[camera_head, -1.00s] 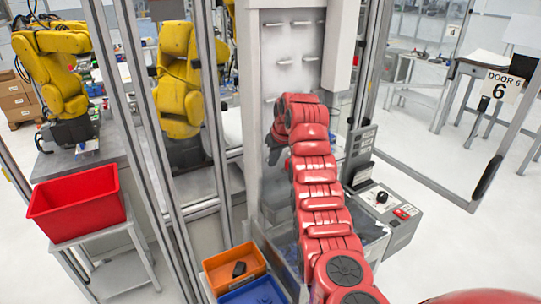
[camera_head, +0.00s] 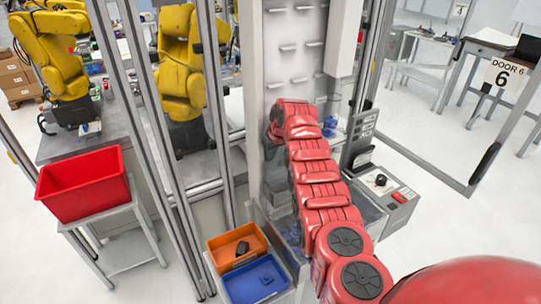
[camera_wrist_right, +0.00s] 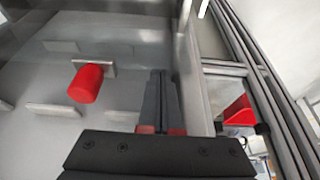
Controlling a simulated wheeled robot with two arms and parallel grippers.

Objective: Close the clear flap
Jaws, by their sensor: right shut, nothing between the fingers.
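The clear flap (camera_head: 274,185) seems to be the hazy see-through sheet at the front of the grey cabinet, left of my red right arm in the head view. Its edges are faint, and I cannot tell how far it stands open. My right gripper (camera_head: 273,134) is at the cabinet front, small, dark and partly hidden by my arm's wrist. In the right wrist view its fingers (camera_wrist_right: 158,78) are together with nothing between them, in front of a grey panel. I cannot tell whether it touches the flap. My left gripper is not in view.
Pegs (camera_head: 288,47) line the cabinet's back panel; a red cylinder (camera_wrist_right: 86,84) sits on one in the wrist view. Orange (camera_head: 225,262) and blue (camera_head: 240,291) bins stand below. A control box (camera_head: 402,196) is right of the cabinet, metal posts (camera_head: 158,150) left.

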